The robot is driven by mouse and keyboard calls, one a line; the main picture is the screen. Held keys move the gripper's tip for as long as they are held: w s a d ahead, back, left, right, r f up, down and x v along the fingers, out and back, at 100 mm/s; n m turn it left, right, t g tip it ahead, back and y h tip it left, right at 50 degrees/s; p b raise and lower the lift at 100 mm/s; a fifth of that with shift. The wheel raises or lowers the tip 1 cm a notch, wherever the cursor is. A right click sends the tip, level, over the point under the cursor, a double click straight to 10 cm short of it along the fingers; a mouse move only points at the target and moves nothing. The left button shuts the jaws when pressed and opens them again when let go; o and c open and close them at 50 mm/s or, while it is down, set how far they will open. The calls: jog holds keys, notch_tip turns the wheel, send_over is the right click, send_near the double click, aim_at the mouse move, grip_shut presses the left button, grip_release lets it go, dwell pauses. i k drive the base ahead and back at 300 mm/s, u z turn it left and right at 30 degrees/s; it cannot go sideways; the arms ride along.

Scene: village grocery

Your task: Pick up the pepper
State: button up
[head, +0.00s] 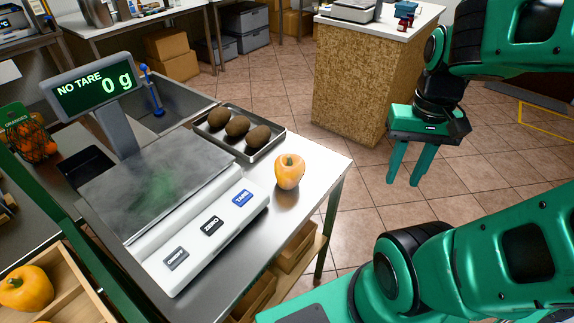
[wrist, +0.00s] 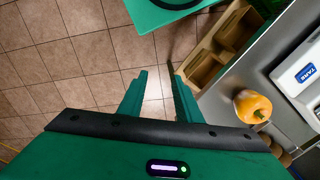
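A yellow-orange pepper (head: 289,171) stands on the metal table, to the right of the scale, in the head view. It also shows in the wrist view (wrist: 252,106) at the right, on the steel tabletop. A second orange-yellow pepper (head: 26,288) lies in a wooden crate at the lower left of the head view. My gripper (head: 408,178) hangs over the floor to the right of the table, pointing down, apart from the pepper. Its two fingers (wrist: 158,88) are spread with bare floor between them, so it is open and empty.
A scale (head: 212,223) reading 0 g stands left of the pepper. A metal tray (head: 277,142) with several brown fruits lies behind it. The steel tabletop (head: 318,165) is clear near its right edge. A wooden-sided counter (head: 362,92) stands farther back.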

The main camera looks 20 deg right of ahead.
aim_at(289, 169)
jog(key=u, duration=0.25)
jog(key=k, duration=1.55)
jog(key=z, duration=0.95)
jog(key=i, duration=1)
jog(key=u, duration=0.05)
